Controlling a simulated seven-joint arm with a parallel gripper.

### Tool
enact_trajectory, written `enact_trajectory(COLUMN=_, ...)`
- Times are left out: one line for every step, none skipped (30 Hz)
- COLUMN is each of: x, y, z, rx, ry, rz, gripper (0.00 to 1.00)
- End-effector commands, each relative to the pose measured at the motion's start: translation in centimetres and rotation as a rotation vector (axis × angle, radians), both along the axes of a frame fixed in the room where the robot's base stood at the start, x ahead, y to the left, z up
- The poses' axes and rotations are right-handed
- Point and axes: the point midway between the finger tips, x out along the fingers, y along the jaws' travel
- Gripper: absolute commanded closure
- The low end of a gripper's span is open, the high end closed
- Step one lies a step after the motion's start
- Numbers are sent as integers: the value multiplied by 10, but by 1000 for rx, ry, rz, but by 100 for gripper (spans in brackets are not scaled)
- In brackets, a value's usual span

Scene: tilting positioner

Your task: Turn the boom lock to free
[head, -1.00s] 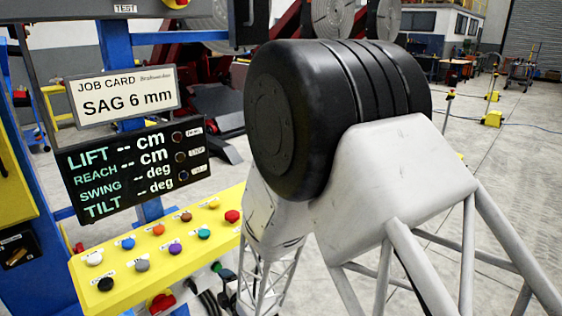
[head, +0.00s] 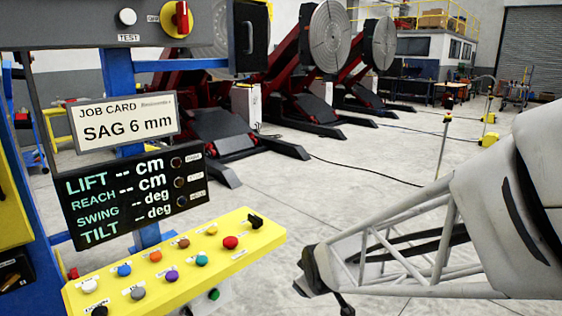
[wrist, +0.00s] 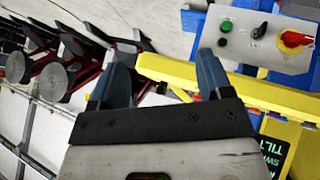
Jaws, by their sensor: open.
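No control has a readable boom lock label. A black selector knob (wrist: 261,30) sits on a grey control box (wrist: 290,58) at the upper right of the wrist view, between a green button (wrist: 225,27) and a red-and-yellow rotary switch (wrist: 295,40). Another black knob (head: 255,220) stands at the right end of the yellow button panel (head: 262,240) in the head view. My gripper (wrist: 163,70) is open and empty, its blue-grey fingers spread near the yellow panel's edge. It appears apart from the knobs. I cannot tell which knob is the lock or its setting.
The yellow panel carries several coloured buttons. Above it are a display (head: 135,195) with blank readings and a job card (head: 125,121). A grey upper panel holds another red rotary switch (head: 181,18). Red positioners (head: 290,75) stand behind. The floor (head: 330,190) between is largely open.

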Motion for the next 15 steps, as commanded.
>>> enact_trajectory(x=-12, y=-13, z=12, rx=18, ry=29, rz=-51, gripper=28)
enact_trajectory(x=-20, y=-19, z=17, rx=29, ry=50, rz=-84, gripper=28)
enact_trajectory(x=-31, y=-28, z=24, rx=44, ry=79, rz=-126, gripper=28)
enact_trajectory(x=-39, y=-34, z=29, rx=54, ry=99, rz=-157, gripper=28)
enact_trajectory(x=-47, y=-40, z=35, rx=65, ry=119, rz=-190, gripper=28)
enact_trajectory(x=-59, y=-48, z=40, rx=79, ry=149, rz=-232, gripper=28)
enact_trajectory(x=-68, y=-53, z=45, rx=90, ry=168, rz=-264, gripper=28)
enact_trajectory(x=-77, y=-59, z=50, rx=101, ry=188, rz=-297, gripper=28)
enact_trajectory(x=-90, y=-66, z=56, rx=116, ry=216, rz=-341, gripper=28)
enact_trajectory(x=-100, y=-71, z=60, rx=126, ry=236, rz=-374, gripper=28)
enact_trajectory(x=-109, y=-75, z=65, rx=137, ry=256, rz=-406, gripper=28)
enact_trajectory(x=-123, y=-81, z=69, rx=150, ry=282, rz=-451, gripper=28)
enact_trajectory(x=-133, y=-86, z=74, rx=162, ry=301, rz=-483, gripper=28)
enact_trajectory(x=-143, y=-89, z=77, rx=170, ry=321, rz=-516, gripper=28)
enact_trajectory(x=-156, y=-94, z=82, rx=183, ry=343, rz=-557, gripper=28)
